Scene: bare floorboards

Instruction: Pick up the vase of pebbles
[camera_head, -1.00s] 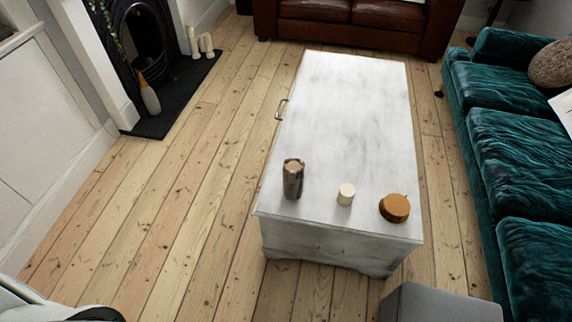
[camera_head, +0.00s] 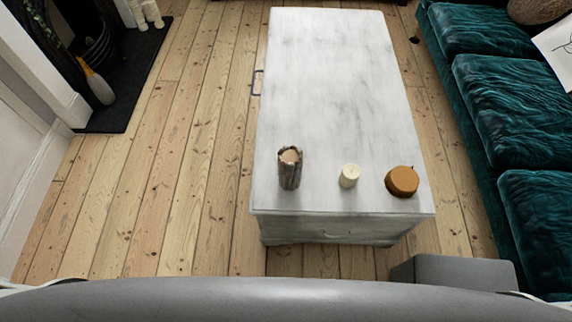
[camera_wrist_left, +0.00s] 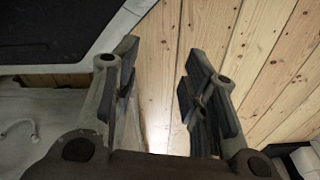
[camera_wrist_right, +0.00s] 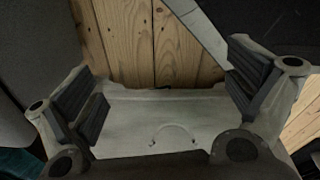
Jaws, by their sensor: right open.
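A dark, streaked, roughly cylindrical vessel (camera_head: 290,168) with a pale pinkish top stands upright near the front left of the white chest (camera_head: 330,80). It looks like the vase, but pebbles are too small to make out. My left gripper (camera_wrist_left: 157,95) is open and empty, with floorboards seen between its fingers. My right gripper (camera_wrist_right: 158,95) is open and empty; the chest's front with a curved handle shows between and beyond its fingers. Neither gripper shows in the head view, and both are apart from the vessel.
A cream candle (camera_head: 349,176) and an orange-brown round pot (camera_head: 402,181) stand right of the vessel. A grey block (camera_head: 455,271) is at the chest's front right. A teal sofa (camera_head: 490,85) lines the right. Floorboards (camera_head: 180,170) on the left are clear.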

